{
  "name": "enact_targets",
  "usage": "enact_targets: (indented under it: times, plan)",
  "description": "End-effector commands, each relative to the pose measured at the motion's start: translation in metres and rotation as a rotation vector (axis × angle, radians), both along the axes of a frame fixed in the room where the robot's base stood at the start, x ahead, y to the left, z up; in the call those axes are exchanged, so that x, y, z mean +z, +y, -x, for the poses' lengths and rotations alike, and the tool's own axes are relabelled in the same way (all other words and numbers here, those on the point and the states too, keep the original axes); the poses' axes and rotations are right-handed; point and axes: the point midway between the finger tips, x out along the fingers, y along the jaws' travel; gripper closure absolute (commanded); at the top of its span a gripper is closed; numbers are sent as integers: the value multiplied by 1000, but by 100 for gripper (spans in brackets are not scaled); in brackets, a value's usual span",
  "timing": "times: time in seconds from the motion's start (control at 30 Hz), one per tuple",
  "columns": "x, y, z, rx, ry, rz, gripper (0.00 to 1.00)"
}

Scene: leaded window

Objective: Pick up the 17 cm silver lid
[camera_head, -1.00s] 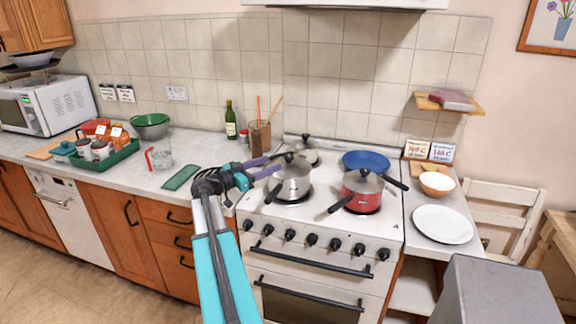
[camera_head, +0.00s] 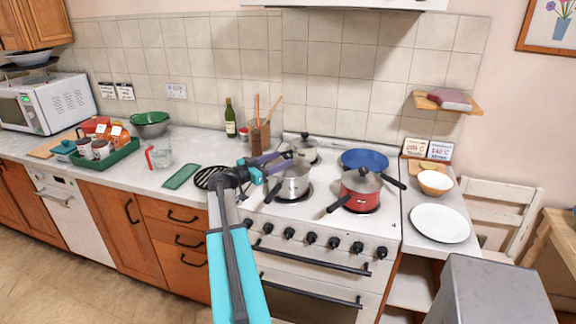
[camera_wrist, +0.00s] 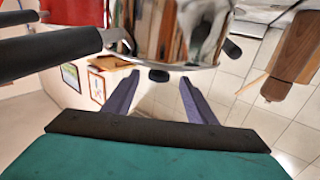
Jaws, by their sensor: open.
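A silver pot (camera_head: 290,186) stands on the front-left burner. A silver lid (camera_head: 299,166) appears to sit on it, partly hidden by my gripper. In the wrist view, the gripper (camera_wrist: 158,76) is open with shiny silver metal (camera_wrist: 185,30) just beyond the fingertips. Contact cannot be told.
A blue pan (camera_head: 365,160) stands on the back-right burner. Dark pot handles stick out at the stove's front. A wooden utensil holder (camera_head: 260,138) stands left of the stove. A white plate (camera_head: 440,223) and a bowl (camera_head: 436,183) are on the right counter.

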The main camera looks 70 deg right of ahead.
Motion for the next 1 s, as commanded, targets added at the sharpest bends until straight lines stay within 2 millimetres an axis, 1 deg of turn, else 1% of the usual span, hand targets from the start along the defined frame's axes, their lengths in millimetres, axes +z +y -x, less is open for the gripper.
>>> enact_targets:
  times: [0.03,0.4,0.53,1.0]
  plan:
    - [3,-4,3,-1,1,-1,49]
    - [1,-33,21,-1,0,-1,49]
    - [0,-36,23,1,0,-1,49]
    - [-1,-35,22,1,0,0,49]
